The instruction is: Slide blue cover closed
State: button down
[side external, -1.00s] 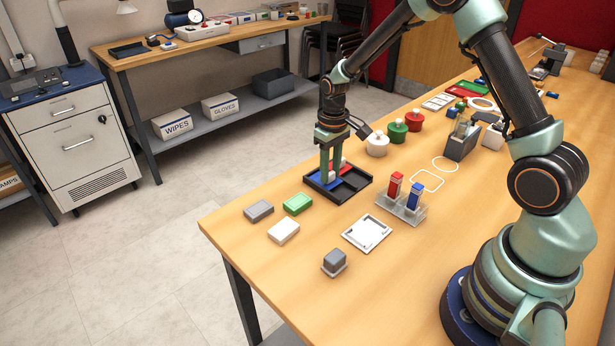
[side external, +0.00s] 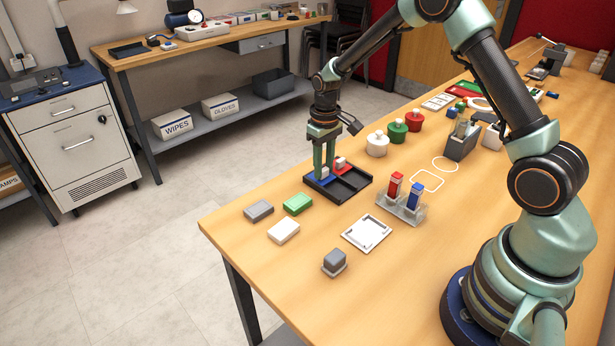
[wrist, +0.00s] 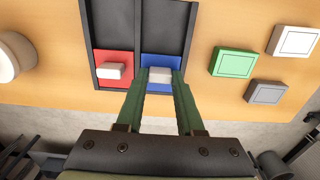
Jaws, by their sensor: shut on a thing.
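The black tray (side external: 352,190) lies on the wooden bench and has two lanes side by side. The blue cover (wrist: 153,61) sits at the lower end of the right lane in the wrist view, and shows partly behind the fingers in the side external view. My gripper (wrist: 161,74) is shut on its white knob (wrist: 160,75), one finger on each side. The red cover (wrist: 113,58), with its own white knob (wrist: 112,71), sits at the same end of the left lane, level with the blue one. The rest of both lanes is bare and dark.
Green (side external: 298,204), grey (side external: 259,210) and white (side external: 284,231) blocks lie in front of the tray. A clear rack (side external: 401,208) with red and blue pieces stands to its right. White, green and red round pots stand behind. The bench edge is close on the left.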

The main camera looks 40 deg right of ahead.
jog(key=shift+w+r, duration=0.1)
jog(key=shift+w, duration=0.25)
jog(key=c, duration=0.5)
grip_release()
jog(key=shift+s, duration=0.1)
jog(key=shift+r, duration=6.05)
